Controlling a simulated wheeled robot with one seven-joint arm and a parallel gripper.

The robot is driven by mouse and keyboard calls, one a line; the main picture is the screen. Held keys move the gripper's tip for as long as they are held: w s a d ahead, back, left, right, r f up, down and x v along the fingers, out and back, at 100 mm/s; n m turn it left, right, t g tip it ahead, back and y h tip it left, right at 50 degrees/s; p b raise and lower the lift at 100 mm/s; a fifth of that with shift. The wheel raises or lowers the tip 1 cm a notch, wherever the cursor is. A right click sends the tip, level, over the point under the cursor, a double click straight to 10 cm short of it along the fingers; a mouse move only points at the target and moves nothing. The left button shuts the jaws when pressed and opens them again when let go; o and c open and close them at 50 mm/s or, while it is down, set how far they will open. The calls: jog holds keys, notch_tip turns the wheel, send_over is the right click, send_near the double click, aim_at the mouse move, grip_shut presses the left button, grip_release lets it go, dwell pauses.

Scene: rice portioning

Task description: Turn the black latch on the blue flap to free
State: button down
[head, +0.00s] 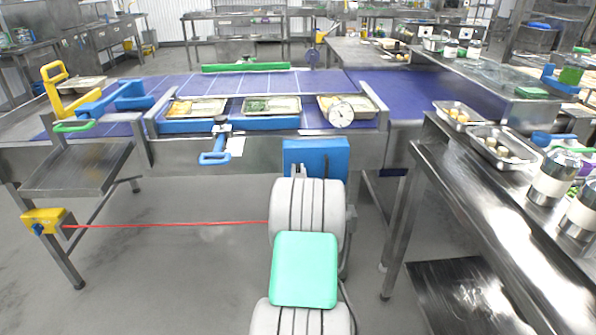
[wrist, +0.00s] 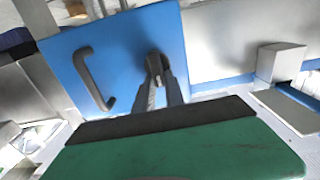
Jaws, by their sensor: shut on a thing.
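The blue flap (head: 315,152) hangs on the front of the conveyor frame in the head view. It fills the upper left of the wrist view (wrist: 125,45), with a dark curved handle (wrist: 88,80) on it. The black latch (wrist: 155,62) is at the flap's right part, between my fingertips. My gripper (wrist: 157,82) is shut on the latch, and the fingers partly cover it, so its exact angle is hard to read. In the head view my arm hides the fingertips and the latch.
A red line (head: 165,225) runs from a yellow box (head: 46,221) at the left to my arm. A round gauge (head: 341,114) and food trays (head: 271,105) sit above the flap. A steel counter (head: 470,180) stands at the right. The floor at the front left is clear.

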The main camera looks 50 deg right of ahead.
jog(key=shift+f+b, duration=0.1)
jog(key=shift+b, duration=0.25)
jog(key=shift+w+a+f+n+b, duration=0.2)
jog(key=shift+w+f+n+b, duration=0.1)
jog(key=shift+n+b, duration=2.8)
jog(key=shift+w+a+f+n+b, duration=0.15)
jog(key=shift+a+f+n+b, duration=0.15)
jog(key=shift+n+b, duration=2.8)
jog(key=shift+w+a+f+n+b, duration=0.15)
jog(key=shift+w+f+n+b, duration=0.15)
jog(key=shift+n+b, duration=2.8)
jog(key=shift+b, duration=0.35)
jog(key=c, duration=1.4)
grip_release()
jog(key=shift+s, duration=0.1)
